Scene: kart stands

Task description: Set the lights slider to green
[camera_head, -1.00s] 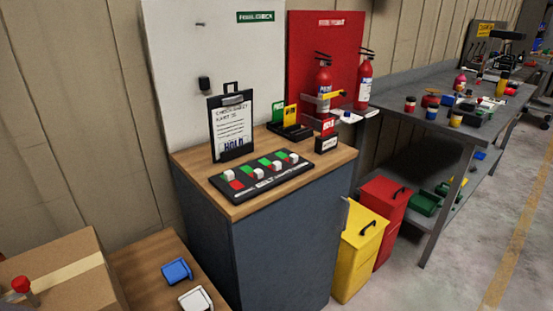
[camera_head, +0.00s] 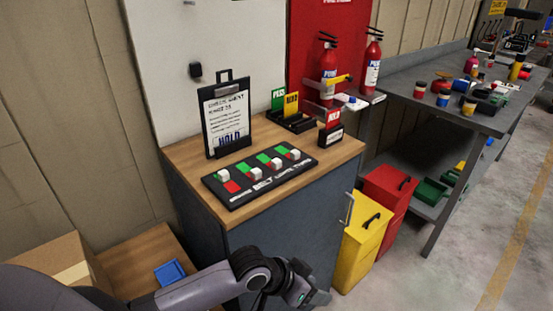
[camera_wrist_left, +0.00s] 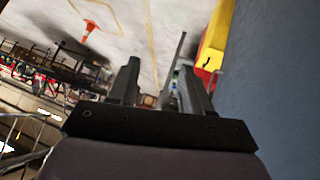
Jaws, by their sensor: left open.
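The black slider panel (camera_head: 236,198) lies on the wooden top of the blue-grey cabinet, with several white knobs and front lettering too small to read surely. The leftmost knob (camera_head: 224,174) sits at the far end, with red bare in front of it. The other knobs, such as this one (camera_head: 256,174), sit at the near end, with green bare behind them. I cannot tell surely which is lights. My left gripper (camera_head: 308,298) is low in front of the cabinet, below and apart from the panel. Its two fingers stand apart and empty in the left wrist view (camera_wrist_left: 160,85).
A clipboard (camera_head: 226,118) stands behind the panel, and a card holder (camera_head: 291,122) and small black stand (camera_head: 331,135) are to its right. The cabinet (camera_head: 270,245) rises beside my left arm. Yellow (camera_head: 357,245) and red (camera_head: 388,205) bins stand to the right.

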